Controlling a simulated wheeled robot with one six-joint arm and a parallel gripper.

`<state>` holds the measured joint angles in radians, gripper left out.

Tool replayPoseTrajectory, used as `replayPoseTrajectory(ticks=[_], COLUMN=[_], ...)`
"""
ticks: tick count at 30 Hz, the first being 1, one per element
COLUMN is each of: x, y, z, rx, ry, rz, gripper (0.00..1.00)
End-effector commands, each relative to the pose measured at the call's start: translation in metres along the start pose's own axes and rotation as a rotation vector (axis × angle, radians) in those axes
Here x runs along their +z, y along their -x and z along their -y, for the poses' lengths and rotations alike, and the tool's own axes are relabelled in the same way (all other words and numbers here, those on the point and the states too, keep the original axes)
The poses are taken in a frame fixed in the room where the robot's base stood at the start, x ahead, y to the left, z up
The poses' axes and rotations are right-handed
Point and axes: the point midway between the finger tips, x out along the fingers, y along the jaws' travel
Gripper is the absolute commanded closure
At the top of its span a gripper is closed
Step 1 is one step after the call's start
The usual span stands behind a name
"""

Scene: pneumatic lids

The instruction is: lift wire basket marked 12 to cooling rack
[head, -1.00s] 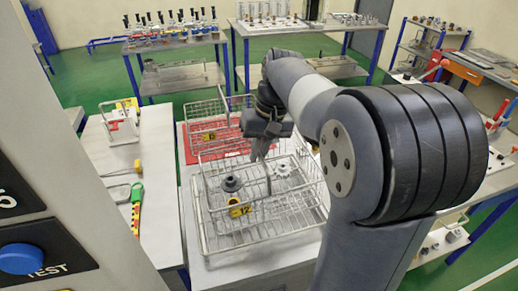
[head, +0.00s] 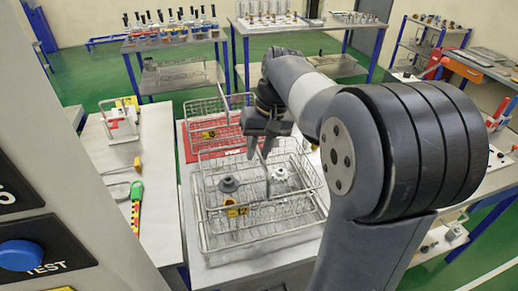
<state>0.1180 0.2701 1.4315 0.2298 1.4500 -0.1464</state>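The front wire basket (head: 265,232) stands on a grey bench top. A yellow tag (head: 236,207) is on it; its number is hard to read now, but it read 12 a second ago. A dark flanged part (head: 228,184) and a pale gear (head: 279,174) lie in it. My gripper (head: 260,151) points down over the far part of this basket, close to the top of its upright handle. Whether the fingers touch the handle, and how wide they are, I cannot tell. I cannot make out which thing is the cooling rack.
A second wire basket (head: 224,118) with a yellow tag stands behind on a red surface (head: 203,147). My arm covers much of the right side.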

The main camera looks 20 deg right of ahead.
Motion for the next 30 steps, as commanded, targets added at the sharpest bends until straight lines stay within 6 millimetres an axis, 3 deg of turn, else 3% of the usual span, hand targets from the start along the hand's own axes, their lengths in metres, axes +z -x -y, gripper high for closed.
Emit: replayPoseTrajectory(ticks=[4,10,14,24,30], x=[0.000,0.001,0.000,-0.001,-0.001], y=[0.000,-0.003,0.006,0.072,0.099], z=[0.000,-0.001,-0.001,-0.001,0.000], rx=[0.000,0.001,0.001,0.001,0.000], ry=[0.000,-0.001,-0.001,-0.001,0.000], rz=[0.001,0.008,0.002,-0.001,0.001], gripper=[0.66,0.66,0.66,0.66,0.66])
